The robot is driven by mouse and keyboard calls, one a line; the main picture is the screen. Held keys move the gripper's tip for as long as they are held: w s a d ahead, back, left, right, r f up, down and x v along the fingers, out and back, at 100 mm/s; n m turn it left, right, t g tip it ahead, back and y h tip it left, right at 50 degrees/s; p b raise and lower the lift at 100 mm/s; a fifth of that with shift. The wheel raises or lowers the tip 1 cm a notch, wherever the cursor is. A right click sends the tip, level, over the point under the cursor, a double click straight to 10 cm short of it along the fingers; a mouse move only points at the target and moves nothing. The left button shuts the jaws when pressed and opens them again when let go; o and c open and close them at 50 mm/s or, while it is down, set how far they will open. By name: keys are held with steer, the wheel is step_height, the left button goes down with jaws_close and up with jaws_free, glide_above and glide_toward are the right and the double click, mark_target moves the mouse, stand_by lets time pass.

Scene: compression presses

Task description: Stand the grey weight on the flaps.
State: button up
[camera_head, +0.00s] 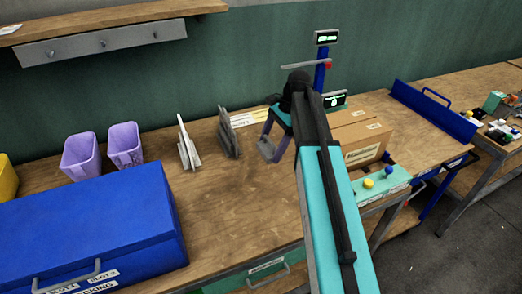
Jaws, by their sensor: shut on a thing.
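My gripper (271,146) hangs at the far end of my arm, over the wooden bench just left of the cardboard box. Its two purple fingers are shut on a small grey block, the grey weight (265,150). Whether the weight touches the bench is hard to tell. The cardboard box (361,154) stands to the right, its top flaps (358,128) lying about flat. My arm hides the left part of the box and its flaps.
A blue post with a display (327,37) stands behind the box. Yellow and blue knobs (368,183) are in front of it. A blue barrier (432,110) is at right. Grey upright plates (228,135), purple bins (125,146) and a blue case (90,225) are left. Bare bench lies between.

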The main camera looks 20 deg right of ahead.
steer(key=d+r+m+t+h+p, duration=0.2)
steer(key=d+r+m+p, duration=0.4)
steer(key=d, duration=0.7)
steer(key=d+r+m+t+h+p, duration=0.2)
steer(key=d+r+m+p, duration=0.4)
steer(key=d+r+m, duration=0.4)
steer(key=d+m+t, duration=0.1)
steer(key=d+m, duration=0.1)
steer(key=d, duration=0.2)
steer(key=shift+w+r+m, duration=0.3)
steer(key=shift+r, duration=0.1)
steer(key=shift+d+f, duration=0.1)
steer(key=shift+f+b, duration=0.65)
steer(key=shift+f, duration=1)
